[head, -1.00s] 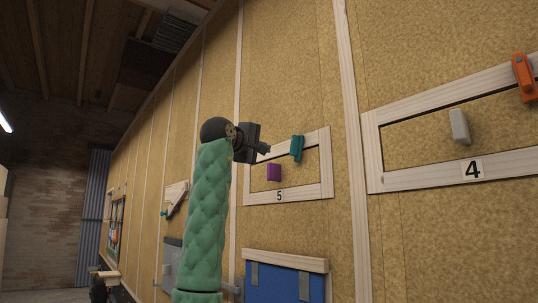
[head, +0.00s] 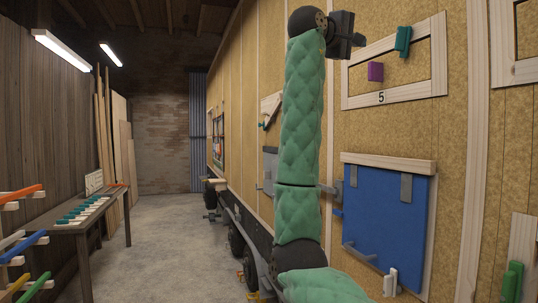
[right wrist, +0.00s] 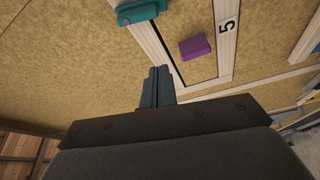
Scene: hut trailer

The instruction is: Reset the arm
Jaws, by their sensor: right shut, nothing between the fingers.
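My right arm, in a green quilted sleeve, stands raised in the middle of the head view. Its dark gripper (head: 358,40) is at the top, in front of the wall panel and left of the frame marked 5 (head: 393,97). In the right wrist view the gripper's fingers (right wrist: 156,85) are together with nothing between them. They appear near the wooden edge of the frame; I cannot tell whether they touch it. A teal latch (head: 403,40) sits on the frame's top edge, and a purple handle (head: 375,71) is inside it. My left gripper is not in view.
A blue panel (head: 385,215) with grey brackets is below the frame, right of my arm. A workbench (head: 75,222) with teal and white pieces stands at the left, near a rack with coloured bars (head: 22,238). The concrete floor (head: 160,230) between is clear.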

